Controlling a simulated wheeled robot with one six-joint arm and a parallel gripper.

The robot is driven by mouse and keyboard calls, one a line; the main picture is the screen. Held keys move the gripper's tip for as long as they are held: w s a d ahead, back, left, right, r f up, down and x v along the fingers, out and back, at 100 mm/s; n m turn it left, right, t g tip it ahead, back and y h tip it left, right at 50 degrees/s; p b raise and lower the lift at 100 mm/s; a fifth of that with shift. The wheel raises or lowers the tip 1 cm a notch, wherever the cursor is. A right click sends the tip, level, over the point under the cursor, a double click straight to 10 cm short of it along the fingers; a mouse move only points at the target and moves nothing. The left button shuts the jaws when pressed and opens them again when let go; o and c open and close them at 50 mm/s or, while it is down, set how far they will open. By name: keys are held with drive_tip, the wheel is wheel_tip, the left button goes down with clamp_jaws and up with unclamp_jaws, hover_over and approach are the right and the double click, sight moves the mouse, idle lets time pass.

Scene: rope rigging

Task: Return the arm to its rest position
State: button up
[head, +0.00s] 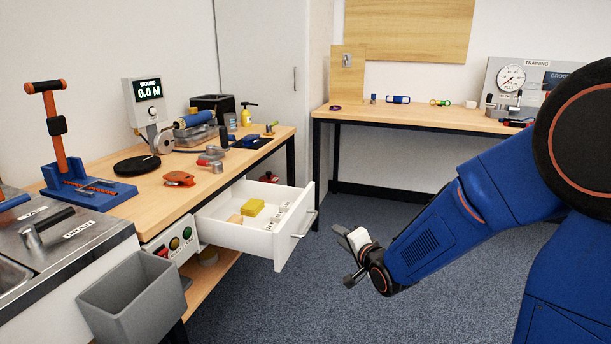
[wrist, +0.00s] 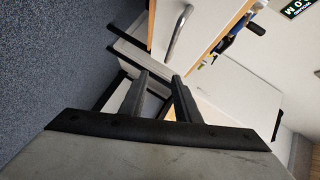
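My arm (head: 430,235) reaches from the right edge of the head view to the lower middle, over the carpet. My gripper (head: 341,256) is at its end, to the right of the open drawer (head: 280,244) and apart from it. In the wrist view my gripper (wrist: 161,76) shows two dark fingers with a gap between their tips. It is open, and I see nothing held in it. A pale strip behind the fingertips looks like background; I cannot tell what it is.
A grey bin (head: 135,300) is at the front left. A back workbench (head: 420,116) carries tools and a gauge panel (head: 535,80). Carpet (head: 290,310) between the benches is clear.

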drive_tip(key=s+d+r+n+g+h, duration=0.2)
drive_tip(key=s+d, duration=0.4)
drive_tip(key=s, duration=0.1)
drive_tip(key=s+d+r+n+g+h, duration=0.2)
drive_tip(key=s+d+n, duration=0.1)
drive_tip(key=s+d, duration=0.4)
drive_tip(key=s+d+n+g, duration=0.1)
drive_tip(key=s+n+g, duration=0.1)
drive_tip(key=s, duration=0.9)
drive_tip(key=s+d+r+n+g+h, duration=0.1)
drive_tip(key=s+d+n+g, duration=0.1)
drive_tip(key=s, duration=1)
drive_tip(key=shift+s+d+r+n+g, duration=0.15)
drive_tip(key=shift+n+g, duration=0.35)
drive_tip(key=shift+g, duration=0.1)
